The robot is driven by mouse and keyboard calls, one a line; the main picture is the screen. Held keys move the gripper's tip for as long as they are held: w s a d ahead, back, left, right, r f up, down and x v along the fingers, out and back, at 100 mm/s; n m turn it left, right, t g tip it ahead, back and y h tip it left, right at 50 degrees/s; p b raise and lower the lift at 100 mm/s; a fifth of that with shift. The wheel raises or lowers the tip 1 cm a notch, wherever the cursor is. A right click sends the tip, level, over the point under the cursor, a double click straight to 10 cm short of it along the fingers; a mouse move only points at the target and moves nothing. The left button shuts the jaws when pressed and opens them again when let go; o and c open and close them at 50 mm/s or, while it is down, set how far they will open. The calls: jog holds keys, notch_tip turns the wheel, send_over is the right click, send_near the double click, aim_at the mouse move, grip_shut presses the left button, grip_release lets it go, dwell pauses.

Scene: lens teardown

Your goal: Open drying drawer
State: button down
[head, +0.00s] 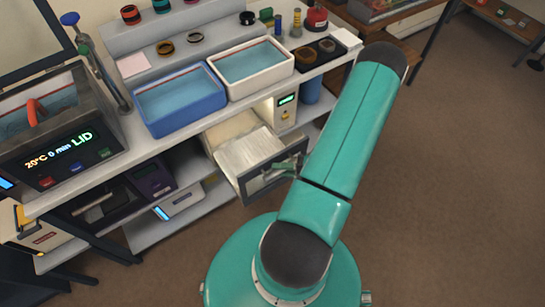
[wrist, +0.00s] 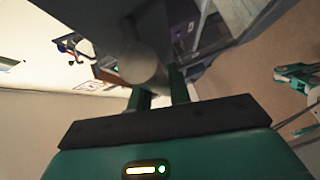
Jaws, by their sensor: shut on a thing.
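The drying drawer (head: 246,150) stands pulled out from the white cabinet under the bench in the head view. Its inside is white and holds pale, ridged material. Its dark grey front (head: 248,190) faces my side. My gripper (head: 287,166) is at the handle on this front, partly hidden by my own arm in the head view. In the wrist view a thick, rounded grey bar, the drawer handle (wrist: 143,66), lies between the two green fingers of my gripper (wrist: 160,85). The gripper is shut on it.
A blue tub (head: 180,122) and a white tub (head: 289,67) with liquid stand on the bench above. A bath with a lit display (head: 65,148) is at the left. Devices sit on the lower shelf (head: 150,230). The brown floor (head: 450,200) at right is clear.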

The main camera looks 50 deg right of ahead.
jog(key=shift+s+a, duration=0.1)
jog(key=shift+s, duration=0.4)
jog(key=c, duration=1.3)
grip_release()
jog(key=v, duration=1.3)
jog(key=shift+s+d, duration=0.25)
jog(key=shift+r, duration=0.1)
